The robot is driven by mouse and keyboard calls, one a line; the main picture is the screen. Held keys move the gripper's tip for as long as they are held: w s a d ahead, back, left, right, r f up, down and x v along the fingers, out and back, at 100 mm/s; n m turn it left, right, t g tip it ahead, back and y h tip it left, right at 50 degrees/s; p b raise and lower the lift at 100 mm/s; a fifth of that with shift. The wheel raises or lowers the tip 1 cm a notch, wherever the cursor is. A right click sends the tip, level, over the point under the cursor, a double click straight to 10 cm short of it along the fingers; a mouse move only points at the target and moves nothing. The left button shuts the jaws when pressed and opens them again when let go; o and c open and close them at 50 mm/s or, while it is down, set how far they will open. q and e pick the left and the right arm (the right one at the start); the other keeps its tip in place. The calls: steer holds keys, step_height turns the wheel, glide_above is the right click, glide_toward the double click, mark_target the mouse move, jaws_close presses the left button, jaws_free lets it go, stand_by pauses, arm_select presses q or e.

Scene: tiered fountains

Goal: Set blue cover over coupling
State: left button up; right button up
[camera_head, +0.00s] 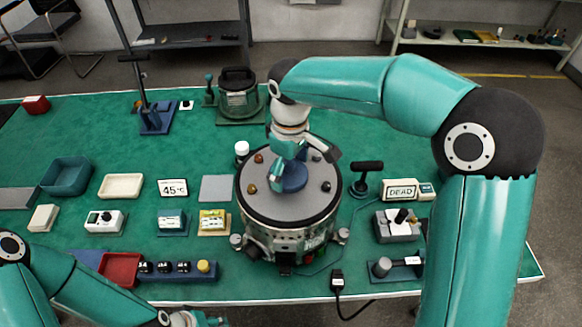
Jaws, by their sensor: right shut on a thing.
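My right gripper (290,155) points down over the round machine (310,208) in the middle of the table. It is shut on the blue cover (293,183), a small round blue piece at the middle of the machine's grey top. I cannot tell whether the cover rests on the top or hangs just above it. The coupling is not visible; the cover and gripper hide the centre of the top. Small dark, red and yellow knobs stand around the cover. My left gripper (192,318) is at the bottom edge, mostly cut off, far from the cover.
A glass jar with a black lid (238,92) stands behind the machine. A black-handled post (364,178) and a "DEAD" sign (401,190) are at its right. Trays, a "45" display (173,189) and a red bin (120,269) lie left.

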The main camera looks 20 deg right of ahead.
mark_target(290, 164)
steer(key=shift+f, duration=0.1)
steer(key=o, duration=0.8)
steer(key=shift+o, duration=0.2)
step_height(290, 164, up, 12)
steer(key=shift+s, duration=0.1)
stand_by(0.4)
